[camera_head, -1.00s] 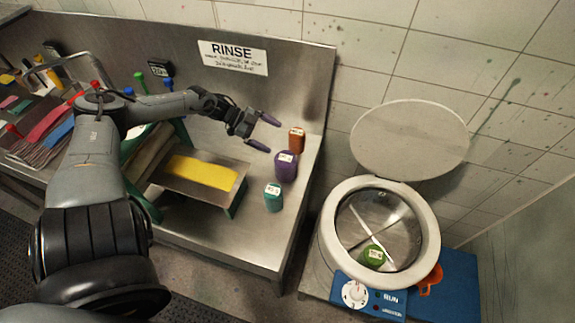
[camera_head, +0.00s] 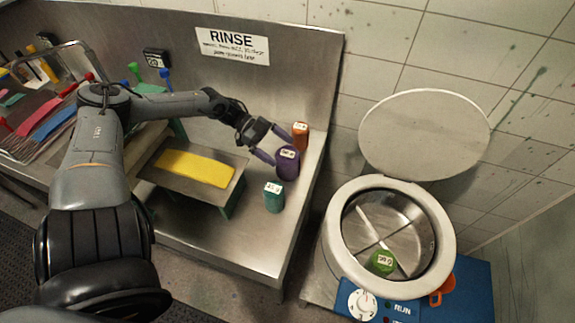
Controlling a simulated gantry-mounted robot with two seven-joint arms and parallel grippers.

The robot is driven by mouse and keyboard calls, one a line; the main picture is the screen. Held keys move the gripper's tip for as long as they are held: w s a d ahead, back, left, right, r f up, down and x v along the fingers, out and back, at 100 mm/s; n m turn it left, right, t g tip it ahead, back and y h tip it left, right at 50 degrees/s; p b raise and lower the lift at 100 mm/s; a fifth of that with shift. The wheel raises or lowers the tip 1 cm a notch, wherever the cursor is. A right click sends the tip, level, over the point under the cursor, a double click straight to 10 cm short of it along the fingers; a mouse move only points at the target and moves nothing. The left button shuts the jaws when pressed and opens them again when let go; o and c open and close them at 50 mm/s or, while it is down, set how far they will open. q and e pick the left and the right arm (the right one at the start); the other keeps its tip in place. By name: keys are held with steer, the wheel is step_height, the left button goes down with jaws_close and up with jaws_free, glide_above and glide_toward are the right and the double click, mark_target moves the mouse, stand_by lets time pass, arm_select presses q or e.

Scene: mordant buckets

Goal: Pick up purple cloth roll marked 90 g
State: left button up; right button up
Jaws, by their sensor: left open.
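The purple cloth roll (camera_head: 287,164) stands upright on the steel bench, with a white label on its top that is too small to read surely. My left gripper (camera_head: 278,152) is open at the roll, with its purple-grey fingers reaching around the roll's upper part. One finger is on the near left side; the other is at the far side, partly hidden. I cannot tell whether the fingers touch it. My right gripper is not in view.
An orange roll (camera_head: 300,134) stands just behind the purple one and a teal roll (camera_head: 274,198) in front. A yellow cloth (camera_head: 195,168) lies on a raised tray to the left. An open round drum (camera_head: 433,262) with a green roll (camera_head: 382,262) inside stands at right.

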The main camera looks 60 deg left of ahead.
mark_target(283, 152)
arm_select(q)
steer(key=b+x, duration=0.2)
steer(key=x, duration=0.1)
steer(key=shift+w+d+f, duration=0.1)
steer(key=shift+w+f, duration=0.05)
steer(key=shift+f, duration=0.2)
steer(key=shift+w+d+b, duration=0.2)
steer(key=shift+d+b, duration=0.1)
steer(key=shift+d, duration=0.05)
steer(key=shift+c, duration=0.3)
steer(key=c, duration=0.9)
steer(key=shift+c, duration=0.2)
steer(key=shift+r, duration=0.15)
